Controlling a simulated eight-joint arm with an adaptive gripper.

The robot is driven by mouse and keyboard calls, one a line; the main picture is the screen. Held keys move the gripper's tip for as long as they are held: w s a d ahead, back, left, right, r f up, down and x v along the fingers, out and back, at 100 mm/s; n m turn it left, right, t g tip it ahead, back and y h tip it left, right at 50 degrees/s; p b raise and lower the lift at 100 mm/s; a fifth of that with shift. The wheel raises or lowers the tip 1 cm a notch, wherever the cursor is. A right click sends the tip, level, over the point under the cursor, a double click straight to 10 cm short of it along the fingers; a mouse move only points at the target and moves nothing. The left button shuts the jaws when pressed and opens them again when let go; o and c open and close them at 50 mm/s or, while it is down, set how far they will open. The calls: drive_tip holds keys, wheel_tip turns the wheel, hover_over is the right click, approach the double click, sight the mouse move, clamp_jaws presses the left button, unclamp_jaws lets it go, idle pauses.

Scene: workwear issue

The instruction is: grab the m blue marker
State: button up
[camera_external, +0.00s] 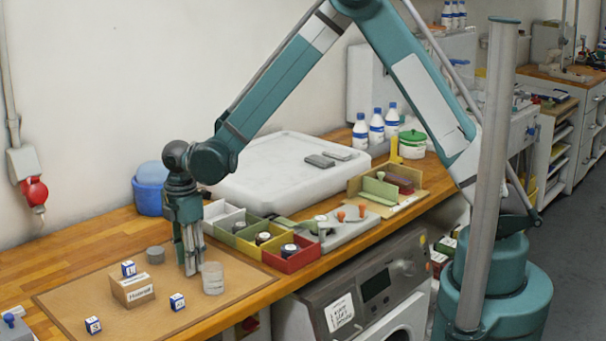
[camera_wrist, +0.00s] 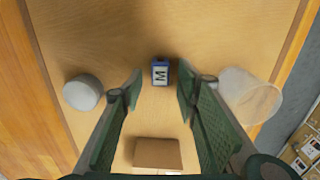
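The blue M marker (camera_wrist: 160,72) is a small blue block with a white face and a black M. In the wrist view it lies between my fingertips, with gaps on both sides. My gripper (camera_wrist: 160,85) is open and holds nothing. In the external view my gripper (camera_external: 190,268) points straight down, low over the brown mat. I cannot pick out the M marker there; my fingers may hide it. Similar blue-and-white blocks show on a cardboard box (camera_external: 128,268), at the mat's front (camera_external: 177,302) and at its left (camera_external: 93,325).
A grey cylinder (camera_wrist: 82,92) stands left of my fingers and a clear cup (camera_wrist: 248,95) right of them, both close. The cardboard box (camera_external: 133,290) carries a white label and also shows in the wrist view (camera_wrist: 157,153). Coloured bins (camera_external: 290,262) stand to the right.

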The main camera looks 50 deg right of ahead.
drive_tip(key=shift+f, duration=0.45)
drive_tip(key=shift+c, duration=0.6)
drive_tip(key=c, duration=0.6)
